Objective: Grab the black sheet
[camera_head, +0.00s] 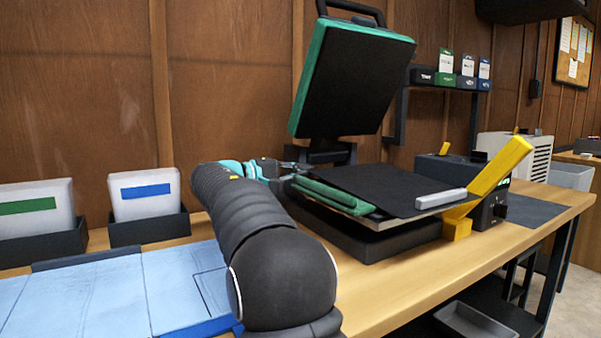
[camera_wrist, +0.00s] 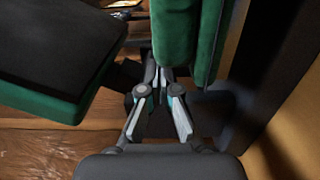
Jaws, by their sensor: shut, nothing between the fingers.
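The black sheet (camera_head: 385,188) lies on the lower plate of an open press, its near-right corner by a light grey bar. My gripper (camera_head: 290,165) is at the left rear of that plate, beside the sheet and below the raised lid. Its fingers are shut with nothing between them. In the wrist view my gripper (camera_wrist: 157,78) points into a narrow gap between green-edged press parts. A dark panel with a green rim (camera_wrist: 45,95) is at the left. I cannot tell whether the sheet shows there.
The raised lid (camera_head: 352,80) stands over the plate. A yellow handle (camera_head: 500,165) sticks up at the plate's right, next to a dark control box (camera_head: 490,208). Blue sheets (camera_head: 110,290) and two bins with white cards (camera_head: 147,200) are at the left. The front bench strip is clear.

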